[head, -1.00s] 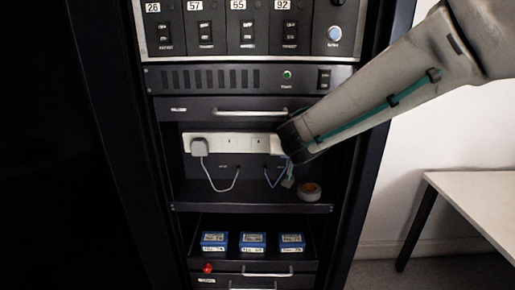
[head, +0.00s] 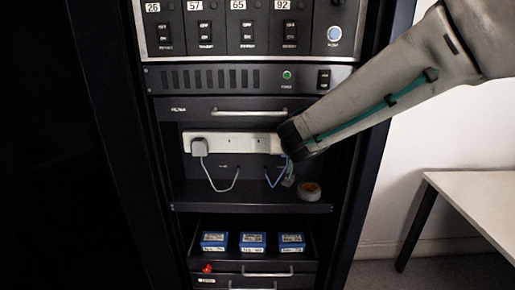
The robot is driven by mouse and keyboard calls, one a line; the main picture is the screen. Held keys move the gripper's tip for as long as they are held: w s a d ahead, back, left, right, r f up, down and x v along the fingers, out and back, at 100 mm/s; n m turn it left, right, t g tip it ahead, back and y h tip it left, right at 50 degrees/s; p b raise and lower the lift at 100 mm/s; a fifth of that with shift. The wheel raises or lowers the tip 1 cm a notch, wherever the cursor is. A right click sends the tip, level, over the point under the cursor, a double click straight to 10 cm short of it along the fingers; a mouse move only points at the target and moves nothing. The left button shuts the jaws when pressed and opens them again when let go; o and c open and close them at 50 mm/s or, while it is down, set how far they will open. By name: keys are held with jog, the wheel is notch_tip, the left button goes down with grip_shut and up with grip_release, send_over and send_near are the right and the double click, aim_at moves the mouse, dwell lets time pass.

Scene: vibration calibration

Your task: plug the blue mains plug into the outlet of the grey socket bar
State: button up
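The pale grey socket bar (head: 233,144) runs across the back of the open bay in the rack. A grey plug (head: 199,146) with a grey cable sits at its left end. The bar's right end is hidden behind my wrist. A blue cable (head: 272,182) rises from the back panel toward the area under my wrist. The blue plug itself cannot be made out. My gripper (head: 288,172) is mostly hidden by the dark end of my arm, close to the bar's right part. Its fingers and anything between them cannot be told apart.
A roll of tape (head: 310,191) sits on the bay's shelf, right of the cable. An open drawer (head: 209,262) below holds several blue boxes, one of them in the middle (head: 253,242). A switch panel (head: 245,30) is above. A white table (head: 475,200) stands at right.

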jog(key=shift+w+r, duration=0.1)
dwell(0.3)
jog(key=o, duration=1.1)
jog(key=shift+c, duration=0.2)
jog(key=shift+v, duration=2.55)
